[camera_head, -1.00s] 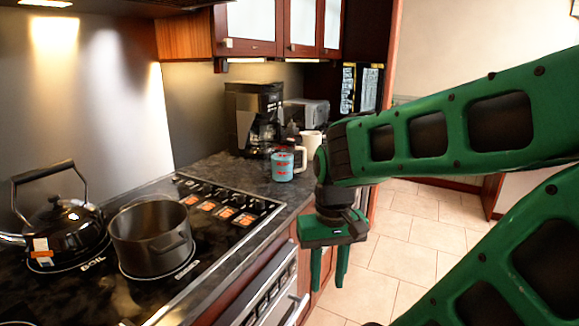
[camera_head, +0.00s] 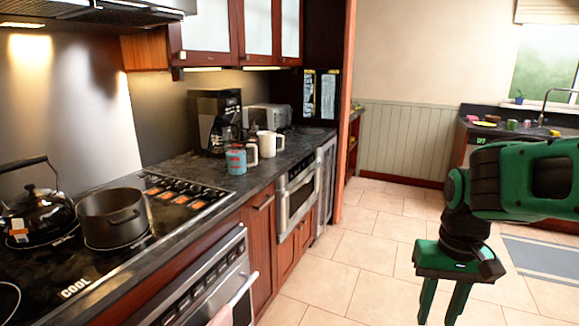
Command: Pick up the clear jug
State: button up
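My gripper (camera_head: 441,312) hangs at the lower right with its two green fingers pointing down and apart. It is open and empty, over the tiled floor and well to the right of the counter. I cannot make out a clear jug for certain. A dark glass carafe (camera_head: 228,137) sits in the black coffee maker (camera_head: 205,122) on the counter. A white jug-like mug (camera_head: 270,144) and a blue mug (camera_head: 236,162) with red marks stand in front of it.
A dark pot (camera_head: 112,219) and a black kettle (camera_head: 35,214) stand on the stove at left. The oven handle (camera_head: 243,288) juts over the floor. Tiled floor (camera_head: 350,245) is clear in the middle. A sink counter (camera_head: 540,130) with small items lies at the far right.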

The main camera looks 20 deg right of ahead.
aim_at(236, 154)
jog(key=z, duration=0.9)
jog(key=i, duration=2.45)
jog(key=u, duration=0.9)
jog(key=i, duration=0.45)
jog(key=u, duration=0.4)
